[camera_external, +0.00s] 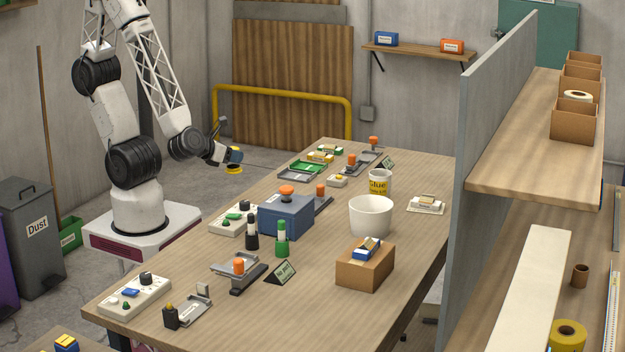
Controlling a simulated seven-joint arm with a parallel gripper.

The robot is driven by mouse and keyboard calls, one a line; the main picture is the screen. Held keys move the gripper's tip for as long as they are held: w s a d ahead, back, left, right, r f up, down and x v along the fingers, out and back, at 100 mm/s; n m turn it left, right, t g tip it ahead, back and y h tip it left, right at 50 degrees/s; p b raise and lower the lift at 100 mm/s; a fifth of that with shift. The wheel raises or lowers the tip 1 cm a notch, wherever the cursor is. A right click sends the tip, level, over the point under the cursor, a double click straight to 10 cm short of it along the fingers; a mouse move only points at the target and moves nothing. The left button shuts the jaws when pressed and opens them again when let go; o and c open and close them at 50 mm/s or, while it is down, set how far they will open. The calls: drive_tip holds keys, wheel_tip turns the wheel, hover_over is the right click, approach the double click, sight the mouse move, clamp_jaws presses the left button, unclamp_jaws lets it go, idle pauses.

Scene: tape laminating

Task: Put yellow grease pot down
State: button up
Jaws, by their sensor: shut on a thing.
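My gripper (229,156) is at the back left of the table, at the end of my arm reaching in from the left. It is shut on the small yellow grease pot (233,169), which shows just below and in front of the fingers. The pot appears to be off the wooden table (190,283), near its far left edge; the exact height is hard to tell. The fingers are small in this view and partly hidden by the wrist.
A blue box (286,217) with an orange knob stands mid-table. A white bowl (370,216), a glue tub (380,182) and a cardboard box (365,267) stand to the right. A grey partition (480,180) bounds the right side.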

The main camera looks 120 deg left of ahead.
drive_tip(key=w+a, duration=0.1)
drive_tip(key=w, duration=0.4)
drive_tip(key=w+a+f, duration=0.1)
drive_tip(key=w+a, duration=0.1)
drive_tip(key=w, duration=0.3)
drive_tip(key=w+a, duration=0.2)
drive_tip(key=w, duration=0.3)
drive_tip(key=shift+f, duration=0.25)
drive_tip(key=shift+f, duration=1.75)
drive_tip(key=shift+f, duration=0.1)
drive_tip(key=o, duration=1)
drive_tip(key=shift+c, duration=0.2)
drive_tip(key=v, duration=1.2)
